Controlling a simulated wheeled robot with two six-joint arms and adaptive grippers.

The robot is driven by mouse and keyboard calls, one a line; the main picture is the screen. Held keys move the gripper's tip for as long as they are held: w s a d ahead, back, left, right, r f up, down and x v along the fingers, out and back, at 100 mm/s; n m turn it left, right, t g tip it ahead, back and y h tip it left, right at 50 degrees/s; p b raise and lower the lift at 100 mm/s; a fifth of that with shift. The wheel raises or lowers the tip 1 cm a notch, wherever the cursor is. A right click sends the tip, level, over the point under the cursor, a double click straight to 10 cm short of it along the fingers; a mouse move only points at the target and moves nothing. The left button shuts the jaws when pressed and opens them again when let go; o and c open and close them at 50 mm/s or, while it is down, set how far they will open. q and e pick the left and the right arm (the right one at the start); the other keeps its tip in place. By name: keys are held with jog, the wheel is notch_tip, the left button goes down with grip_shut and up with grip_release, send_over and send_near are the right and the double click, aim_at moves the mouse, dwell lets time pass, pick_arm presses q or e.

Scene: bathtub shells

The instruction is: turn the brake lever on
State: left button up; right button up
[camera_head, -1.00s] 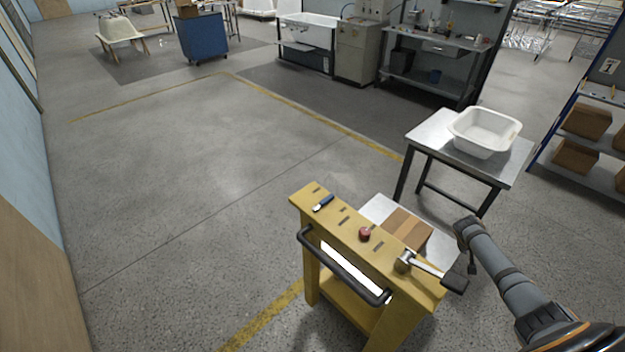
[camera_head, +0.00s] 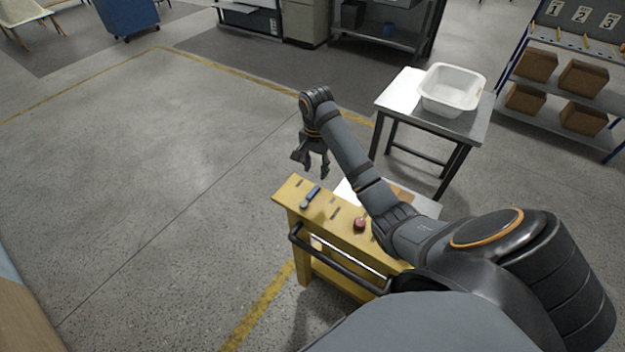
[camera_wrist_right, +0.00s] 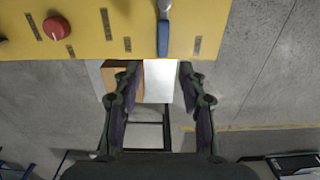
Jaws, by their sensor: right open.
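A yellow console (camera_head: 286,190) stands below my right arm. A small lever with a blue grip and silver end (camera_head: 311,195) lies along its top at the far left end; it also shows in the right wrist view (camera_wrist_right: 163,38). A red knob (camera_head: 359,224) sits farther along the top, and at the left in the wrist view (camera_wrist_right: 56,28). My right gripper (camera_head: 312,169) is open and empty, fingers down, just beyond the console by the blue-gripped lever. In the wrist view its fingers (camera_wrist_right: 157,76) are spread, with the blue grip ahead, apart from them. The console's near-right end is hidden behind my arm.
A black handle bar (camera_head: 330,262) runs along the console's front. A metal table (camera_head: 398,92) with a white basin (camera_head: 452,88) stands behind to the right. Shelves with cardboard boxes (camera_head: 583,80) stand at the right. The floor at left is clear.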

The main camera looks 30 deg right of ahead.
aim_at(314, 191)
jog(key=f+b, duration=0.2)
jog(key=f, duration=0.1)
jog(key=shift+w+a+f+b, duration=0.1)
jog(key=shift+w+f+b, duration=0.15)
jog(key=shift+b, duration=0.1)
notch_tip(314, 191, down, 6)
jog(key=b, duration=0.5)
jog(key=shift+f+b, duration=0.1)
jog(key=shift+b, duration=0.25)
jog(key=shift+f, duration=0.25)
jog(key=c, duration=0.7)
pick_arm(q)
notch_tip(314, 191, down, 9)
jog(key=w, duration=0.2)
pick_arm(e)
grip_shut()
